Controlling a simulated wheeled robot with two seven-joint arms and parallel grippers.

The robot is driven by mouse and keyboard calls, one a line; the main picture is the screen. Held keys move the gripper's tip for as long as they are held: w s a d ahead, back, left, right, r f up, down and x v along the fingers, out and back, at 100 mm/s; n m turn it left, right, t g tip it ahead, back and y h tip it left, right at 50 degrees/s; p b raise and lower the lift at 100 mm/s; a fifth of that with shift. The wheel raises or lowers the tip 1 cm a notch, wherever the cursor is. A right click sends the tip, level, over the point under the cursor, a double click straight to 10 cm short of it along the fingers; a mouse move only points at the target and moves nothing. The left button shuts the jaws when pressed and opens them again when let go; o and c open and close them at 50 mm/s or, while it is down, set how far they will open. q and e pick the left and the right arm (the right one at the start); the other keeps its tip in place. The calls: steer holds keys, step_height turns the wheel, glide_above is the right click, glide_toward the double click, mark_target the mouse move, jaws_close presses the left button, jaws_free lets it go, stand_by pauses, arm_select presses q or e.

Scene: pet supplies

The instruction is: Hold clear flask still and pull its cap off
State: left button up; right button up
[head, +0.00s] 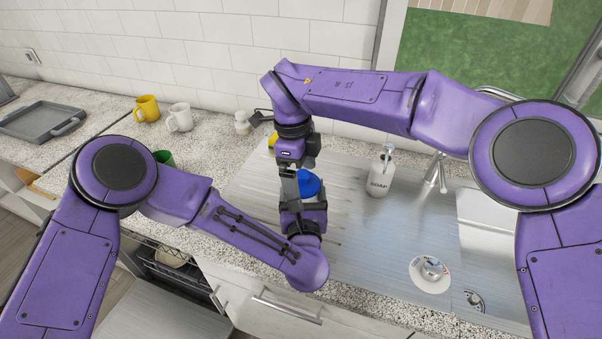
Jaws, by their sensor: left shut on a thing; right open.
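A blue rounded piece (309,184), which looks like the cap of the clear flask, shows between my two grippers over the steel counter. The flask's clear body is mostly hidden by my grippers and I cannot make out its outline. My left gripper (303,203) reaches in from the front and is shut on the flask, just below the blue piece. My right gripper (291,186) points down from above, open, close beside the blue piece on its left. I cannot tell whether its fingers touch it.
A white soap bottle (380,174) stands right of the grippers, before the faucet (435,172) and sink. A white round dish (430,274) lies near the front right. Yellow (147,108) and white (180,117) mugs stand back left. The steel drainboard (350,235) has free room.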

arm_select(q)
steer(key=shift+s+f, duration=0.1)
steer(key=shift+f, duration=0.15)
arm_select(e)
steer(key=shift+f, duration=0.35)
steer(key=c, duration=1)
steer(key=shift+r, duration=0.15)
steer(key=shift+r, duration=1)
